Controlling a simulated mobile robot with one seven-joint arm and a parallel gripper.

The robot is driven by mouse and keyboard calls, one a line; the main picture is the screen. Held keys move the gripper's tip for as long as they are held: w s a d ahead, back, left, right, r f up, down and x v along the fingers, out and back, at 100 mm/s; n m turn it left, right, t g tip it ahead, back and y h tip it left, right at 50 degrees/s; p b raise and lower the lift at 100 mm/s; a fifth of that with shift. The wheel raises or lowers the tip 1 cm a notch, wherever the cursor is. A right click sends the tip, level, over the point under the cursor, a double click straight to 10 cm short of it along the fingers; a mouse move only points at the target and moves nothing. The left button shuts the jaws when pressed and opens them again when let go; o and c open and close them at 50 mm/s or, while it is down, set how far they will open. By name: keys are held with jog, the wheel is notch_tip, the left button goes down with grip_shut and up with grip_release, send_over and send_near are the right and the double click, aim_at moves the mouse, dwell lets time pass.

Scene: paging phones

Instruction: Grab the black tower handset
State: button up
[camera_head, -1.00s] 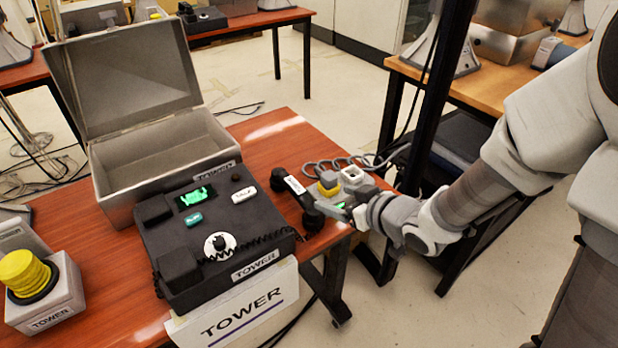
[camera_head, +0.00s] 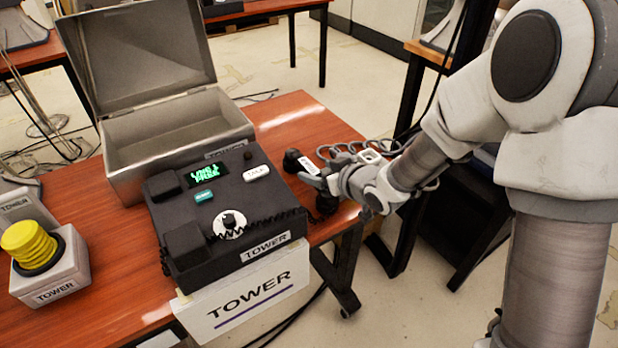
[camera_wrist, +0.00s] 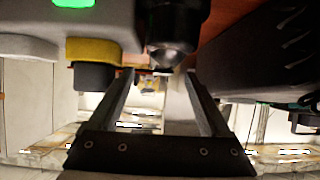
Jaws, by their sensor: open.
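The black handset (camera_head: 292,160) with a white label lies on the red-brown table (camera_head: 290,112), right of the black TOWER phone base (camera_head: 212,182). My gripper (camera_head: 320,180) is over its middle in the head view and hides part of it. The handset's lower end (camera_head: 327,204) shows below my gripper. In the wrist view one rounded black end of the handset (camera_wrist: 176,28) is just ahead of the fingertips. My fingers (camera_wrist: 160,78) are spread with nothing visible held between them. Whether they touch the handset cannot be told.
An open metal box (camera_head: 175,130) stands behind the phone base. A TOWER box with a yellow button (camera_head: 30,242) is at left. A grey device with a yellow part (camera_wrist: 92,50) is close on the left in the wrist view. A white TOWER sign (camera_head: 250,300) hangs at the table's front.

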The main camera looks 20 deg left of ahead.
aim_at(312, 169)
jog(key=b+x, duration=0.1)
jog(key=x, duration=0.3)
jog(key=shift+w+a+f, duration=0.15)
jog(key=shift+a+f, duration=0.1)
jog(key=shift+a, duration=0.1)
jog(key=shift+r, duration=0.1)
grip_shut()
